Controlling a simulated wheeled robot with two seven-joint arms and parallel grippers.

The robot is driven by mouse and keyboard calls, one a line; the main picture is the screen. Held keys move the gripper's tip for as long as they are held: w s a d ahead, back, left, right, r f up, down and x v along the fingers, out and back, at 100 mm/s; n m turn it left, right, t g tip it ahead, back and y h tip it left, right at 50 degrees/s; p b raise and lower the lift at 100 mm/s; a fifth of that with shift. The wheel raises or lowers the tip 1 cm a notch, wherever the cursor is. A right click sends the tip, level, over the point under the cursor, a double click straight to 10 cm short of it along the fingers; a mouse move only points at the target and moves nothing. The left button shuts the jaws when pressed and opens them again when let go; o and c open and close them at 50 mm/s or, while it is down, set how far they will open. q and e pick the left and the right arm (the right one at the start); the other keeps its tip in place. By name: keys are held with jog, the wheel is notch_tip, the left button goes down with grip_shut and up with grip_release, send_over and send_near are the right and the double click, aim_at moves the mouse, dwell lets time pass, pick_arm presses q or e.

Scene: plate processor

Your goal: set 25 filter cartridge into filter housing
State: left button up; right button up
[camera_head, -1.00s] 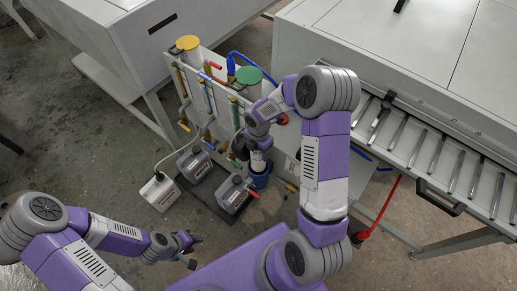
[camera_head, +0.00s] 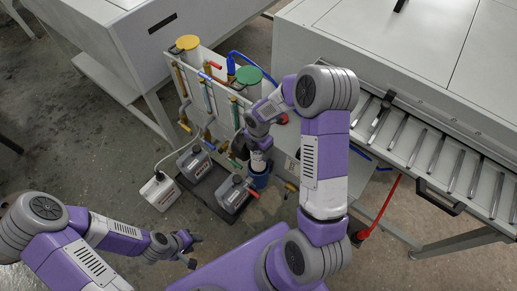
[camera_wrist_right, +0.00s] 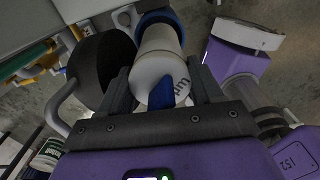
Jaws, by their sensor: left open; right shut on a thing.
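The white filter cartridge (camera_head: 258,164) is held upright by my right gripper (camera_head: 254,150), directly above the blue filter housing (camera_head: 259,181). In the right wrist view, my right gripper (camera_wrist_right: 163,95) is shut on the near end of the cartridge (camera_wrist_right: 159,55), which has dark print. Its far end overlaps the mouth of the blue housing (camera_wrist_right: 160,17); I cannot tell how deep it sits. A blue piece shows between the fingers. My left gripper (camera_head: 193,247) is open and empty, low at the left, away from the housing.
Grey canisters (camera_head: 235,193) stand on a dark mat left of the housing. The pipe panel (camera_head: 205,95) with coloured valves is behind. A roller conveyor (camera_head: 435,155) stands at right. The floor at lower left is clear.

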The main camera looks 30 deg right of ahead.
jog(key=shift+f, duration=0.15)
jog(key=shift+f+b, duration=0.55)
jog(key=shift+f, duration=0.3)
jog(key=shift+f+b, duration=1.4)
jog(key=shift+f, duration=0.5)
jog(key=shift+f+b, duration=1.35)
jog(key=shift+f, duration=0.65)
